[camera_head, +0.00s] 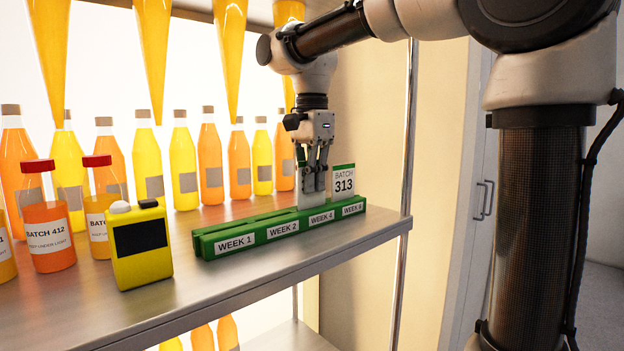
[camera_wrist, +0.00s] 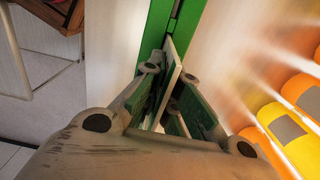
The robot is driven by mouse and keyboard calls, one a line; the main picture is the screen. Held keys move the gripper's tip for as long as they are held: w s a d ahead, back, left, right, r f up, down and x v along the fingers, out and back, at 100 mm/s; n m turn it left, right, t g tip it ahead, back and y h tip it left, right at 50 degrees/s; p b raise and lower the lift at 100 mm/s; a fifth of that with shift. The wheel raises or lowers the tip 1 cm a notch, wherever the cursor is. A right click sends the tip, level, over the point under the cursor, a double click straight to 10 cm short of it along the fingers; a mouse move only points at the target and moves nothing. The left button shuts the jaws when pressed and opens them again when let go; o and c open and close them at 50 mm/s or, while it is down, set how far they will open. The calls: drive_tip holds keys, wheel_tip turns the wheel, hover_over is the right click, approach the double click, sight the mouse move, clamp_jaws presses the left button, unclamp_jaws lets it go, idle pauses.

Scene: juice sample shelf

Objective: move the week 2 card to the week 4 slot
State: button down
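My gripper (camera_head: 314,186) points straight down over the rack. It is shut on a pale card (camera_head: 303,196), whose front is partly hidden by the fingers. The wrist view shows the card's thin edge (camera_wrist: 174,62) between the two fingers (camera_wrist: 168,75). The writing on the held card is not readable.
A BATCH 313 card (camera_head: 343,181) stands close right of my gripper, at the last label. Several juice bottles (camera_head: 210,160) line the back. A yellow device (camera_head: 141,245) and red-capped jar (camera_head: 50,235) stand left. The shelf's metal front edge (camera_head: 280,281) is near the rack.

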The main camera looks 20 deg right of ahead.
drive_tip(key=shift+f, duration=0.6)
drive_tip(key=c, duration=1.6)
unclamp_jaws()
drive_tip(key=shift+o, duration=0.2)
drive_tip(key=shift+r, duration=0.1)
wheel_tip(320, 180, up, 11)
drive_tip(key=shift+f, duration=0.2)
drive_tip(key=shift+r, duration=0.55)
drive_tip(key=shift+d, duration=0.1)
drive_tip(key=s+d+f+n+t, duration=0.2)
drive_tip(key=s+d+f+n, duration=0.4)
drive_tip(key=s+f, duration=0.3)
drive_tip(key=s+d+f+n+t, duration=0.2)
drive_tip(key=s+d+f+n, duration=0.5)
drive_tip(key=f, duration=0.8)
drive_tip(key=s+d, duration=0.1)
drive_tip(key=s, duration=0.2)
drive_tip(key=shift+d+n, duration=0.3)
drive_tip(key=shift+d, duration=0.05)
